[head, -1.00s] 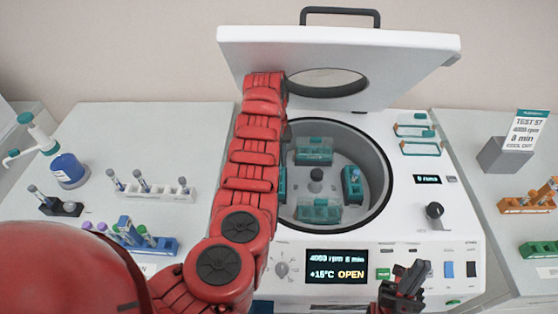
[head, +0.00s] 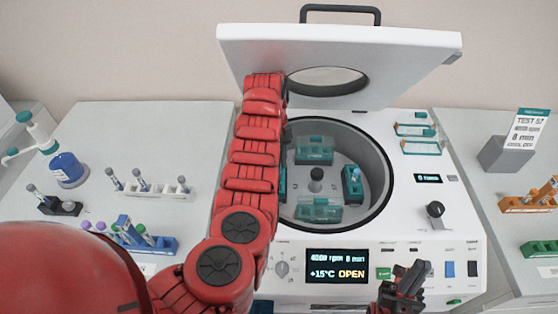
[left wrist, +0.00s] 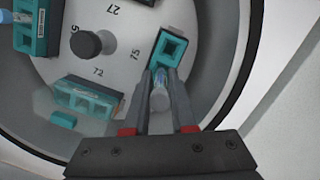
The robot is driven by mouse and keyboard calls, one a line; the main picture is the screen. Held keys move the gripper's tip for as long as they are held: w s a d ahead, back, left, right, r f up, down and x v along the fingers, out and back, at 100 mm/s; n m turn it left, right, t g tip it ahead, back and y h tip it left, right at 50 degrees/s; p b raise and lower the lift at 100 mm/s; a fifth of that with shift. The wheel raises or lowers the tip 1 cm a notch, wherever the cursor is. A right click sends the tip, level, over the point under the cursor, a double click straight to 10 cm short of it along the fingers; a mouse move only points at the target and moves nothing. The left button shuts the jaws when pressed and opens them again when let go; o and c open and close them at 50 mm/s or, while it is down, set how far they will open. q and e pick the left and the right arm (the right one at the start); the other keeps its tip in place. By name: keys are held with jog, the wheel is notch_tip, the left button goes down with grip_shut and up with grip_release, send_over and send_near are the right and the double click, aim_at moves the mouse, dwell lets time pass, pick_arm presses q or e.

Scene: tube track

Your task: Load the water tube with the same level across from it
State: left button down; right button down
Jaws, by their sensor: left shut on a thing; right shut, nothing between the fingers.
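The centrifuge (head: 455,200) has its lid raised, with the rotor (head: 335,165) exposed. In the head view my left arm crosses the bowl's left side and hides my left gripper. In the left wrist view my left gripper (left wrist: 160,82) is shut on a clear tube (left wrist: 160,98), beside the near end of a teal bucket (left wrist: 168,48) by number 75. I cannot tell whether the tip is inside. Across the hub, another teal bucket (head: 352,186) holds a tube, also seen in the left wrist view (left wrist: 24,34). My right gripper (head: 405,284) is shut and empty before the front panel.
Two lidded buckets (head: 314,150) sit in the rotor. The raised lid (head: 240,50) stands behind the bowl. A white rack (head: 150,190) and blue rack (head: 165,245) with tubes are on the left. Orange (head: 525,205) and green (head: 540,249) racks are on the right. The display reads OPEN.

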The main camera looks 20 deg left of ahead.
pick_arm(q)
jog(key=shift+f, duration=0.15)
jog(key=shift+f, duration=0.4)
jog(key=shift+f+b, duration=0.2)
jog(key=shift+b, duration=0.15)
jog(key=shift+f+b, duration=0.75)
jog(key=shift+f, duration=0.75)
jog(key=c, duration=0.7)
grip_release()
jog(key=shift+o, duration=0.2)
